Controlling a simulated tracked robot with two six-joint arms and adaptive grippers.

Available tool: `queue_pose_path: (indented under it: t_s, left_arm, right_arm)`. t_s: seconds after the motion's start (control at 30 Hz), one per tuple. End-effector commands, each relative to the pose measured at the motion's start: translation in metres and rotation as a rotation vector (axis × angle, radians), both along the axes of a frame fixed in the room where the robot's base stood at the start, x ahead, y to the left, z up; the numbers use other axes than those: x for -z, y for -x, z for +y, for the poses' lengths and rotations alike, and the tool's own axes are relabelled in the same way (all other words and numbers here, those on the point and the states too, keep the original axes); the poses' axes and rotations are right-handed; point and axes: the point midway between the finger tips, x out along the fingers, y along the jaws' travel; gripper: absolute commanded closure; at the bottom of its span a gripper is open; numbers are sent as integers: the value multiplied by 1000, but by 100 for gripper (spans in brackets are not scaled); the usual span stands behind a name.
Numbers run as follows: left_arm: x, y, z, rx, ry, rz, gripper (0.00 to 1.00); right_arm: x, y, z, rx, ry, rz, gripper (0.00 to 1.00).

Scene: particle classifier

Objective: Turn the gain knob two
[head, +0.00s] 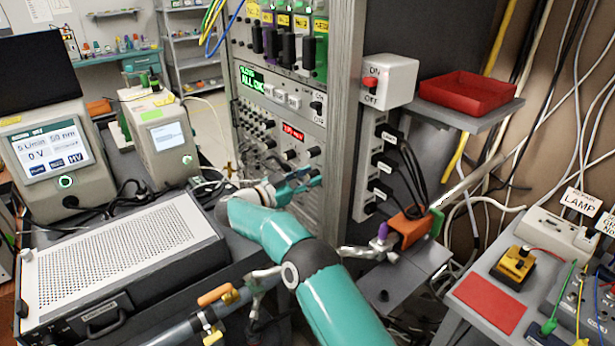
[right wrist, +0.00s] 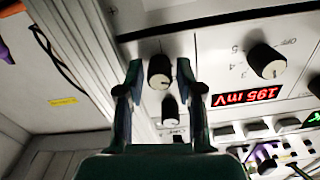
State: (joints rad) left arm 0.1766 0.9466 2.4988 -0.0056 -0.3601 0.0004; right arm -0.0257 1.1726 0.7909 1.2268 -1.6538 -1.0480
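My right gripper (head: 301,178) is in front of the instrument rack's lower panel in the head view. In the right wrist view its two fingers (right wrist: 159,72) are open, one on each side of a black knob (right wrist: 160,72) with a pale face. Gaps show between knob and fingertips. A second small black knob (right wrist: 170,109) sits just below it in that view. A larger knob (right wrist: 267,61) with numbers and an OFF mark is to the right. No gain label is readable. A red display (right wrist: 249,94) reads 195 mV, upside down; it also shows in the head view (head: 293,132).
A green display (head: 252,80) and switches are above on the rack. A white ON/OFF switch box (head: 388,80) and a red tray (head: 467,92) are at its right. Plugs and cables (head: 408,160) hang below. A perforated metal box (head: 120,255) fills the lower left.

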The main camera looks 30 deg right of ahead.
Motion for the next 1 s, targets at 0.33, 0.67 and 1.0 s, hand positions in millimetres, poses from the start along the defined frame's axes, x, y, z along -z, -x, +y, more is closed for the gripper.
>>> queue_pose_path:
  t_s: [0.33, 0.67, 1.0]
  left_arm:
    - [0, 0, 0, 0, 0, 0, 100]
    - [15, 0, 0, 0, 0, 0, 100]
    - [12, 0, 0, 0, 0, 0, 100]
  right_arm:
    - [0, 0, 0, 0, 0, 0, 97]
    - [3, 0, 1, 0, -7, -83, 100]
    - [0, 0, 1, -1, -8, -88, 64]
